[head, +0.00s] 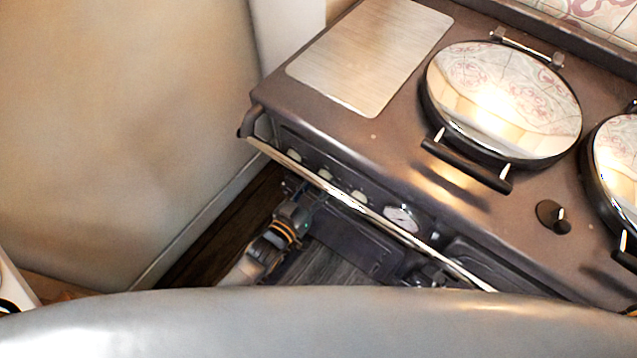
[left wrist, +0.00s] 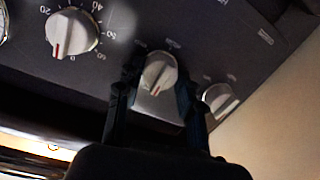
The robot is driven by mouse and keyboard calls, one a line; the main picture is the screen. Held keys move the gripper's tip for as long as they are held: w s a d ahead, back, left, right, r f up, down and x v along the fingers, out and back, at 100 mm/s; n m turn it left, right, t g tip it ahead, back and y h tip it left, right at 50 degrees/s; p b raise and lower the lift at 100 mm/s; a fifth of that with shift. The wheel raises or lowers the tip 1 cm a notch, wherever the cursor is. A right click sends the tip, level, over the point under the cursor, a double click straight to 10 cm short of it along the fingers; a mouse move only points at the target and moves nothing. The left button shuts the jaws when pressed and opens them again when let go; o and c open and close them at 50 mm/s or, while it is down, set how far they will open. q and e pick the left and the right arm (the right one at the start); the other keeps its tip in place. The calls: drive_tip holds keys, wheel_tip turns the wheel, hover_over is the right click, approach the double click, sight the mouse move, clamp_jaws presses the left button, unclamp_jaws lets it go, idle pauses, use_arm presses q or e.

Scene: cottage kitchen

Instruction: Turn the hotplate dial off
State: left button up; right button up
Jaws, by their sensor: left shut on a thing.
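The cooker's front panel carries a row of pale round dials. In the left wrist view the middle dial (left wrist: 159,73) sits between the two dark fingers of my left gripper (left wrist: 157,95), which is shut on it. Its red mark points down and slightly left; the label above it is too small to read.
A numbered dial (left wrist: 72,33) and another plain dial (left wrist: 220,99) flank the held one. A metal rail (head: 345,203) runs along the cooker's front edge above my left gripper. Round lidded hotplates (head: 505,100) are on top. A beige wall (head: 120,130) stands at the left.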

idle(0.4)
use_arm(q)
drive_tip(key=o, duration=1.2)
drive_tip(key=shift+c, duration=0.2)
